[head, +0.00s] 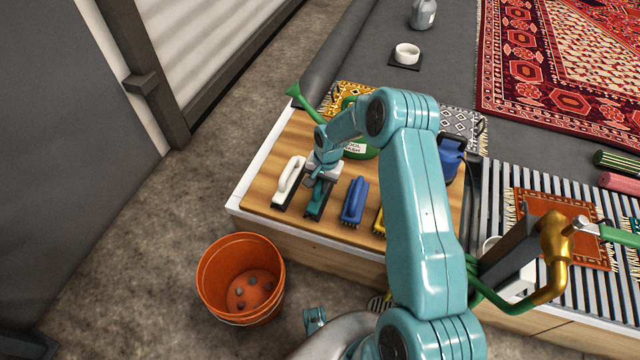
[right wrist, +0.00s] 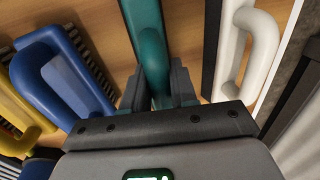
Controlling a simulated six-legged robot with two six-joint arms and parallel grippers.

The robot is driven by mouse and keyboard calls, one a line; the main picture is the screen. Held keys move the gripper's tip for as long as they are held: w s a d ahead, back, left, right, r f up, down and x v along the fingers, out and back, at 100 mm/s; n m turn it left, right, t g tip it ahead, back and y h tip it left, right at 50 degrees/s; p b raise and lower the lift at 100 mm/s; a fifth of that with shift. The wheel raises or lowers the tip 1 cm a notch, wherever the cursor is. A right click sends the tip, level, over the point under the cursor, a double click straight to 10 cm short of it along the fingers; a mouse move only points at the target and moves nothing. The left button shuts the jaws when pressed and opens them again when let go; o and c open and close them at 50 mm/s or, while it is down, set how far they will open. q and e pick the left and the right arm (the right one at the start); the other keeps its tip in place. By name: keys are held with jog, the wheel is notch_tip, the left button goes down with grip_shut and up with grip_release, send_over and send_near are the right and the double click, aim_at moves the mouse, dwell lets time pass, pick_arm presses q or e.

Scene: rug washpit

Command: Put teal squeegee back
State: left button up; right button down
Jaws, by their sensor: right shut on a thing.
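The teal squeegee (head: 317,203) is in a row on the wooden bench top, between a white-handled tool (head: 290,181) and a blue brush (head: 354,202). My right gripper (head: 322,176) is over it, shut on its handle. In the right wrist view, the teal handle (right wrist: 146,30) runs between the two fingers of the right gripper (right wrist: 156,90). I cannot tell whether the squeegee touches the bench or is slightly above it. My right arm hides part of the bench. My left gripper is not in view.
A yellow brush (right wrist: 20,118) stands beyond the blue one. A green can (head: 360,151) is behind the row, partly hidden. An orange bucket (head: 240,281) stands on the floor before the bench. A gold tap (head: 553,250) rises at the right.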

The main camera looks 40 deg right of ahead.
jog(key=shift+r, duration=0.15)
jog(key=shift+f, duration=0.2)
jog(key=c, duration=0.9)
grip_release()
